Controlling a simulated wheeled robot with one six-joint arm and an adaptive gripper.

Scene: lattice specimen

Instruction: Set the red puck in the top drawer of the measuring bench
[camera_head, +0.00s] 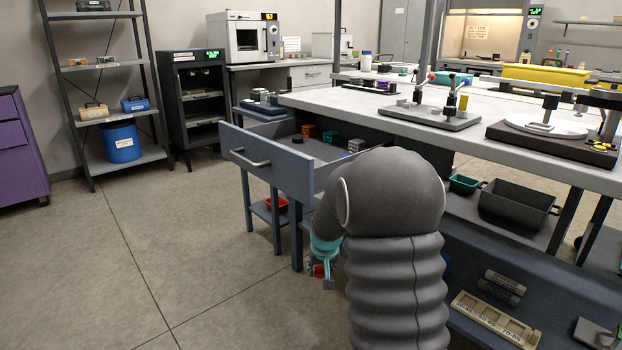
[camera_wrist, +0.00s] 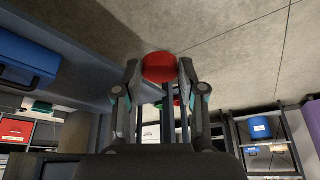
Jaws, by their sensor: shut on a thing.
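The red puck (camera_wrist: 159,67) is held between the fingertips of my gripper (camera_wrist: 160,75) in the wrist view. In the head view my gripper (camera_head: 322,272) is low, in front of and below the open drawer, with a bit of the red puck (camera_head: 319,270) showing; my arm hides part of this area. The top drawer (camera_head: 266,161) of the measuring bench (camera_head: 345,103) is pulled out, its handle facing left. Inside it are a dark round piece (camera_head: 297,138), orange blocks (camera_head: 309,130), a green block (camera_head: 330,137) and a pale-blue piece (camera_head: 356,145). Bare drawer floor shows toward its front.
Instruments (camera_head: 430,115) stand on the bench top. A lower shelf holds a grey bin (camera_head: 517,203) and a labelled tray (camera_head: 495,320). A red bowl (camera_head: 277,203) sits under the drawer. The floor at left is clear, up to a shelf rack (camera_head: 124,160).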

